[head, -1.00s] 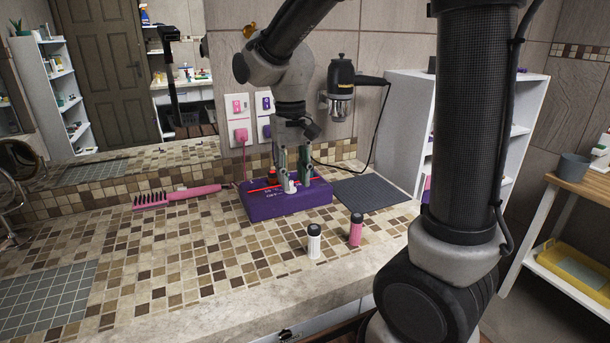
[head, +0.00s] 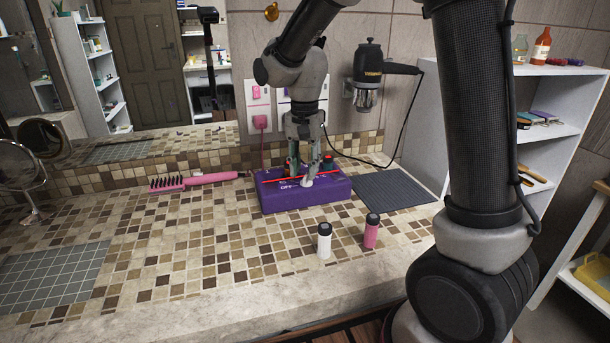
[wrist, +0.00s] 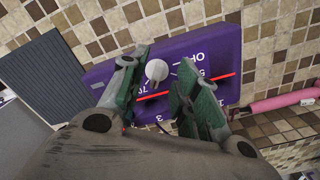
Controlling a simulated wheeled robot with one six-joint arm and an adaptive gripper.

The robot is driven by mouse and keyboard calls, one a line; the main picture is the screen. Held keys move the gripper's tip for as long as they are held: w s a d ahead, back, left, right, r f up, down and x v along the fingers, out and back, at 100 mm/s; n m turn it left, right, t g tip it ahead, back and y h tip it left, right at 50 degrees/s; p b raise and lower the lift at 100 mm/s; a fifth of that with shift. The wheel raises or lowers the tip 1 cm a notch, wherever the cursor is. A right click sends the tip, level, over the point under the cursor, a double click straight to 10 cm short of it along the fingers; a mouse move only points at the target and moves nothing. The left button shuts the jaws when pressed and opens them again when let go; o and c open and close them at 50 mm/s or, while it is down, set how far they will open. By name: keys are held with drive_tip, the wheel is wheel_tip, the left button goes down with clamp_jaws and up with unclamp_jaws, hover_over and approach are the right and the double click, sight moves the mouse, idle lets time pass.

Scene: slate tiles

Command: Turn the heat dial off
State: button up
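The heat dial is a white round knob (wrist: 156,70) on top of a purple box (wrist: 205,45), with white lettering around it and a red line across the top. In the head view the dial (head: 308,183) shows at the front of the purple box (head: 330,194), beside the word OFF. I cannot tell exactly where its pointer aims. My gripper (head: 309,168) points down over the box. In the wrist view my gripper (wrist: 158,75) has its two green-grey fingers apart, one on each side of the dial, with a gap visible between them.
A white bottle (head: 324,241) and a pink bottle (head: 371,232) stand in front of the box. A pink brush (head: 195,181) lies to the left. A dark ribbed mat (head: 394,189) lies to the right. A hair dryer (head: 371,72) hangs on the wall behind.

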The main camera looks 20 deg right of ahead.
sight(306, 180)
drive_tip(key=shift+f, duration=1.45)
clamp_jaws()
